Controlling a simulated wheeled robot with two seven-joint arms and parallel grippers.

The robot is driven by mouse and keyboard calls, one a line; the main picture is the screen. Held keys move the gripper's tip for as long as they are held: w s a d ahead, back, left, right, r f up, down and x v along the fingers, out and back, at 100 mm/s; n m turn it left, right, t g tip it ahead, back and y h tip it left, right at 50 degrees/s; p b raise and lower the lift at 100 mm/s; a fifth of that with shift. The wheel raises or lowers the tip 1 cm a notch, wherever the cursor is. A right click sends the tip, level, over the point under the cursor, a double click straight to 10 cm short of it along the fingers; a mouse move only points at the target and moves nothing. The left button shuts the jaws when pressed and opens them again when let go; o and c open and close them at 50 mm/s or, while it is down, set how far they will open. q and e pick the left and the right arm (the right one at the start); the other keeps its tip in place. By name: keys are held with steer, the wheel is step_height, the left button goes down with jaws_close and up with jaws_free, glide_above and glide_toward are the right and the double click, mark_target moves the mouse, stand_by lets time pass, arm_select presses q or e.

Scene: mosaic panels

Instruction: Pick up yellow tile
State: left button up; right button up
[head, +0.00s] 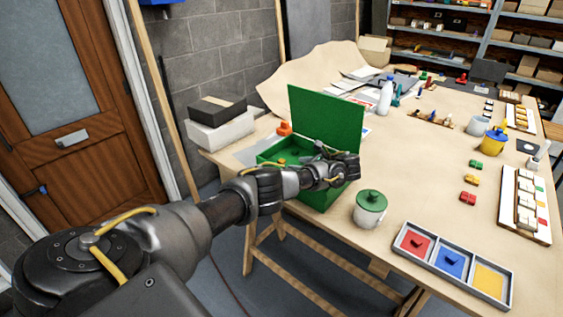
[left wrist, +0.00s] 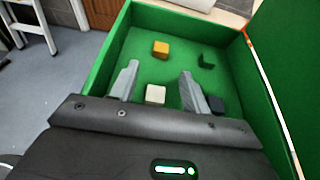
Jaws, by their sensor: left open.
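An open green box (head: 322,198) stands at the table's left edge, its lid (head: 325,115) raised. In the left wrist view, a yellow-orange tile (left wrist: 161,49) lies on the box floor (left wrist: 133,48) toward the far wall. A white tile (left wrist: 155,94), a dark green tile (left wrist: 206,61) and a blackish tile (left wrist: 216,104) lie there too. My left gripper (left wrist: 158,86) is open over the box, fingers pointing in; it also shows in the head view (head: 322,150). The yellow tile is beyond the fingertips; the white one shows between the fingers. My right gripper is not in view.
A green-lidded pot (head: 370,208) stands right of the box. A tray (head: 404,246) has red, blue and yellow compartments at the front edge. Small red (head: 468,198) and yellow (head: 472,180) pieces lie farther right. White and black boxes (head: 219,128) stand behind left.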

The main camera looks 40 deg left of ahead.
mark_target(284, 161)
arm_select(q)
steer(key=shift+r+p+x, duration=0.15)
steer(key=shift+p+x, duration=0.1)
steer(key=shift+x, duration=1.15)
steer(key=shift+r+p+x, duration=0.1)
steer(key=shift+p+x, duration=0.1)
steer(key=shift+x, duration=1.2)
steer(key=shift+c, duration=0.5)
jaws_close()
